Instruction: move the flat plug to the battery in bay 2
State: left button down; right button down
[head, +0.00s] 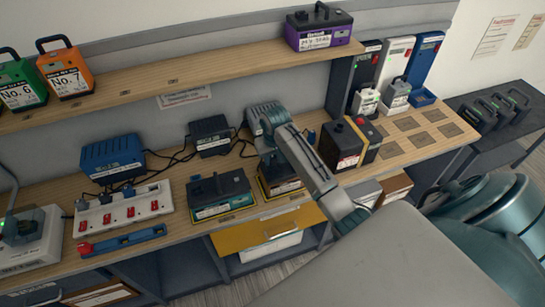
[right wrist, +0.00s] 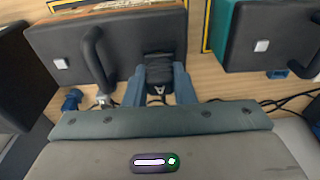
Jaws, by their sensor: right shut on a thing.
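My right gripper (head: 266,145) reaches over the bench. In the right wrist view its two blue fingers (right wrist: 159,90) are shut on a black flat plug (right wrist: 158,70). The plug is at the edge of a black battery (right wrist: 125,38) with a handle; I cannot tell whether it is seated. In the head view this battery (head: 283,183) has an orange label and my arm partly covers it. The neighbouring teal-labelled battery (head: 220,192) stands to its left and also shows in the right wrist view (right wrist: 270,38). Bay numbers are not readable. My left gripper is not in view.
A large black battery (head: 342,146) stands right of the arm. A blue charger (head: 110,157), a black charger (head: 209,134) and loose cables lie along the back. A white power strip (head: 122,208) is at left. Empty marked pads (head: 405,123) lie at right. A shelf (head: 170,78) overhangs the bench.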

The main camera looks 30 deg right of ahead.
jog(key=shift+f, duration=0.3)
jog(key=c, duration=1.1)
grip_release()
jog(key=r+b, duration=0.1)
jog(key=r, duration=0.1)
jog(key=r+b, duration=0.1)
jog(key=r, duration=0.2)
jog(key=s+r+b, duration=0.1)
jog(key=r, duration=0.1)
jog(key=shift+a+r, duration=0.1)
jog(key=shift+r, duration=0.3)
jog(key=r+p, duration=0.1)
jog(key=r, duration=0.2)
jog(key=shift+s+p, duration=0.2)
jog(key=shift+p, duration=0.15)
